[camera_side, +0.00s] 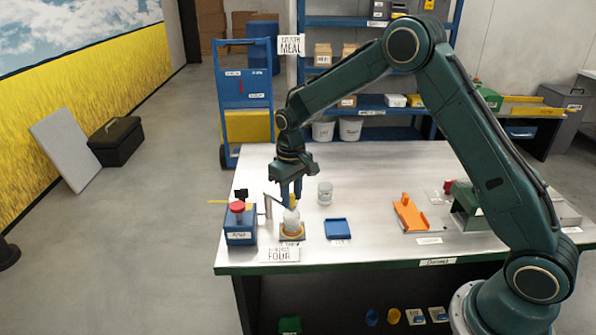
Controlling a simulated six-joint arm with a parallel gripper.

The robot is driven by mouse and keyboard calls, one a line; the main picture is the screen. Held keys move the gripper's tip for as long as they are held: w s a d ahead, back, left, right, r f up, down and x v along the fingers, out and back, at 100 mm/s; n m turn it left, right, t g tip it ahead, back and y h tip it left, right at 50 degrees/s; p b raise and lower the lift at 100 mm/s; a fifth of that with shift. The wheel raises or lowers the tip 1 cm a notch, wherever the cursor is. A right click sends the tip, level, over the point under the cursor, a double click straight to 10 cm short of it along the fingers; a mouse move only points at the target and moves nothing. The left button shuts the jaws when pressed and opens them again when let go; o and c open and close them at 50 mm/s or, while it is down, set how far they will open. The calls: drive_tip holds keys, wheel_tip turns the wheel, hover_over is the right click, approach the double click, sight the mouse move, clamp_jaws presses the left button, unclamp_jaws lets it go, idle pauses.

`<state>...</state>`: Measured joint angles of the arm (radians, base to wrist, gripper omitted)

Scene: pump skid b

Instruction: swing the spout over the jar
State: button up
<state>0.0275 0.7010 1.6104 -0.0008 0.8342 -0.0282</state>
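My gripper (291,197) points straight down over the left part of the bench. Its two fingers are on either side of a small yellow piece, and I cannot tell whether they touch it. A thin grey spout (275,199) runs from a short upright post towards the fingers; its far end is partly hidden. A pale, clear jar (291,222) stands below the gripper on an orange-edged base. A second clear glass jar (325,193) stands apart to the right.
A blue box with a red button (239,226) stands left of the spout. A blue tray (337,229) lies right of the near jar, and an orange holder (410,214) lies farther right. The bench (365,180) is clear behind them.

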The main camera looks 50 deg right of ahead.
drive_tip(key=shift+o, duration=0.5)
drive_tip(key=shift+r, duration=0.15)
drive_tip(key=shift+r, duration=2.9)
drive_tip(key=shift+s+r, duration=0.2)
drive_tip(key=shift+r, duration=0.25)
drive_tip(key=s+r+t, duration=0.3)
drive_tip(key=s+r, duration=1.1)
drive_tip(key=s+a+t, duration=0.1)
drive_tip(key=s+t, duration=0.1)
drive_tip(key=s, duration=1.6)
drive_tip(key=shift+s+a+r+t, duration=0.15)
drive_tip(key=shift+s+a+t, duration=0.05)
drive_tip(key=shift+s+t, duration=0.15)
